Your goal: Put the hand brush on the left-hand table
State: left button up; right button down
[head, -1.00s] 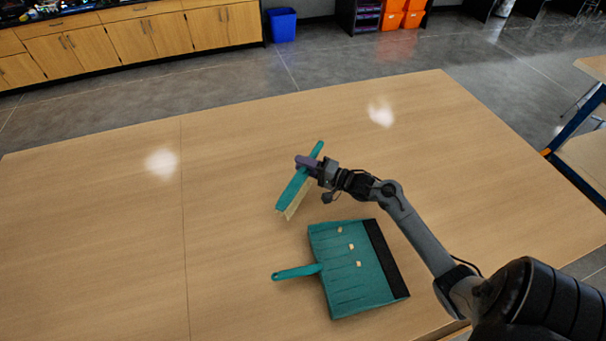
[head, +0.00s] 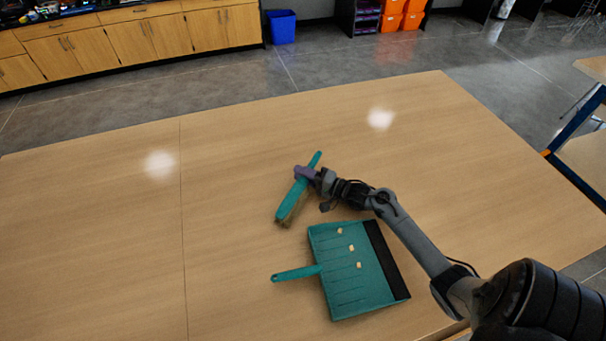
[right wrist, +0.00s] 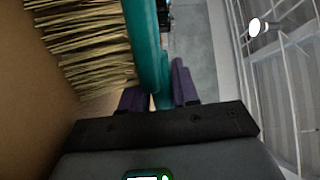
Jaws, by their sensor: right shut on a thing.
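The hand brush (head: 291,201) has a teal handle and back with pale bristles. My right gripper (head: 304,173) is shut on its handle with purple fingers, over the right-hand table (head: 430,150). In the right wrist view the brush's teal back (right wrist: 146,45) runs up from between the fingers (right wrist: 160,88), bristles to the left. The bristles are close to the tabletop; I cannot tell if they touch it. The left-hand table (head: 90,220) lies beyond the seam, with its visible top bare. My left gripper is not in view.
A teal dustpan (head: 345,290) with small pale blocks (head: 351,248) on it lies just in front of the brush, its handle pointing left. The tabletop between brush and seam is clear. Cabinets (head: 130,40) and a blue bin (head: 282,26) stand across the floor.

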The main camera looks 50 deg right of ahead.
jog(key=shift+f, duration=0.65)
jog(key=c, duration=0.8)
grip_release()
jog(key=shift+f, duration=0.1)
jog(key=shift+c, duration=0.2)
jog(key=shift+r, duration=0.4)
jog(key=v, duration=0.8)
jog(key=r+v, duration=0.1)
jog(key=v, duration=0.3)
jog(key=shift+p, duration=0.35)
